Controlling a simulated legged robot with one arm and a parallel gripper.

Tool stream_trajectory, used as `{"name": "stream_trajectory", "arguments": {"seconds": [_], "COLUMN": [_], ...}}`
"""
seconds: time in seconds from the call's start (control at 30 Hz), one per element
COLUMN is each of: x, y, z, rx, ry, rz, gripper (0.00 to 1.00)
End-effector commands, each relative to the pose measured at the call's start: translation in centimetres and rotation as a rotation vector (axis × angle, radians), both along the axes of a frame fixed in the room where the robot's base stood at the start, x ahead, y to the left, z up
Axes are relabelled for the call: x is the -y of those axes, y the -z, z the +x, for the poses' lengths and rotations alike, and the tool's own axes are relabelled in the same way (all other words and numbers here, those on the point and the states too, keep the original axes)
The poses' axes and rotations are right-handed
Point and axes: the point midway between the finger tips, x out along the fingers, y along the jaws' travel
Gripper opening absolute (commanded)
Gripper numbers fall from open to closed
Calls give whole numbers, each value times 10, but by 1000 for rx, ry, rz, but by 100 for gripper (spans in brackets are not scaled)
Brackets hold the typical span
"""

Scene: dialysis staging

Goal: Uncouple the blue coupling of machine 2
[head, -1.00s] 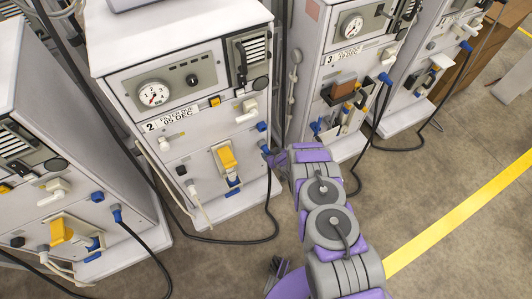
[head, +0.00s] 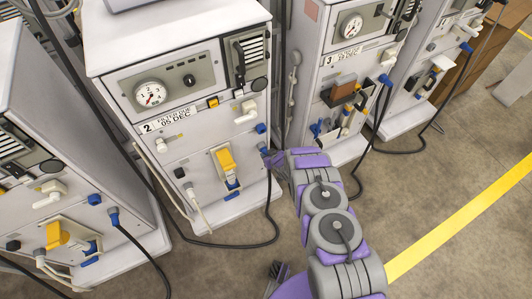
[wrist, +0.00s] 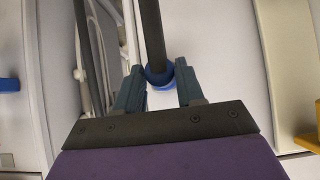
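Machine 2 (head: 165,80) is the white cabinet in the middle of the head view, with a "2" label under its gauge. Its blue coupling (head: 264,147) is low on the right edge of the front, with a black hose hanging from it. My gripper (head: 272,158) reaches it from the right. In the wrist view, the coupling (wrist: 158,76) shows as a blue ring around the dark hose.
Machine 3 (head: 318,75) stands close on the right, another machine (head: 45,150) on the left. The black hose (head: 235,244) loops onto the floor. Open floor lies in front.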

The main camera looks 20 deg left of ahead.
Motion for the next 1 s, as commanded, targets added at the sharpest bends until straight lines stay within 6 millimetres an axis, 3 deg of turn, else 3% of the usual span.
{"name": "stream_trajectory", "arguments": {"seconds": [0.37, 1.0], "x": [0, 11], "y": [-1, -3], "z": [1, -6], "rx": [1, 1], "ry": [-2, 1], "rz": [3, 3], "gripper": [0, 0]}}
